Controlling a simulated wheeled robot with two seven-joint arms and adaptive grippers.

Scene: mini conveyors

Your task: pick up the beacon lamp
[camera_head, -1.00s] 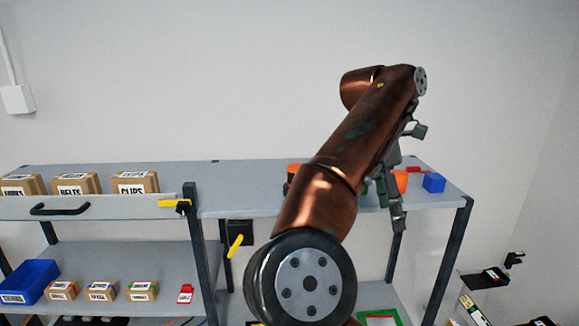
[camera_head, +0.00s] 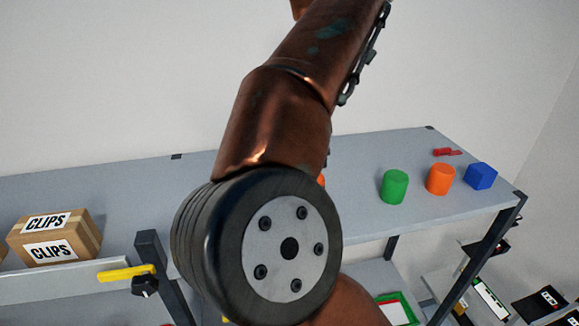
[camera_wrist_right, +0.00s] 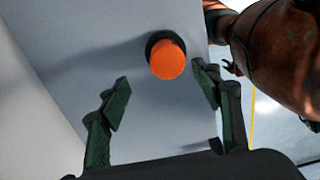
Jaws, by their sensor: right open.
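The beacon lamp, an orange dome on a dark round base, shows in the right wrist view (camera_wrist_right: 167,60) on a grey surface. My right gripper (camera_wrist_right: 160,85) is open and empty there; the lamp appears beyond its fingertips, in the gap and nearer the right finger. No contact shows. In the head view my copper arm crosses the middle and hides most of that spot; only an orange sliver (camera_head: 321,180) shows at its right edge, probably the lamp. My left gripper is not in view.
On the grey shelf top (camera_head: 360,165), right of my arm, stand a green cylinder (camera_head: 394,187), an orange cylinder (camera_head: 440,179), a blue block (camera_head: 480,176) and a small red part (camera_head: 446,152).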

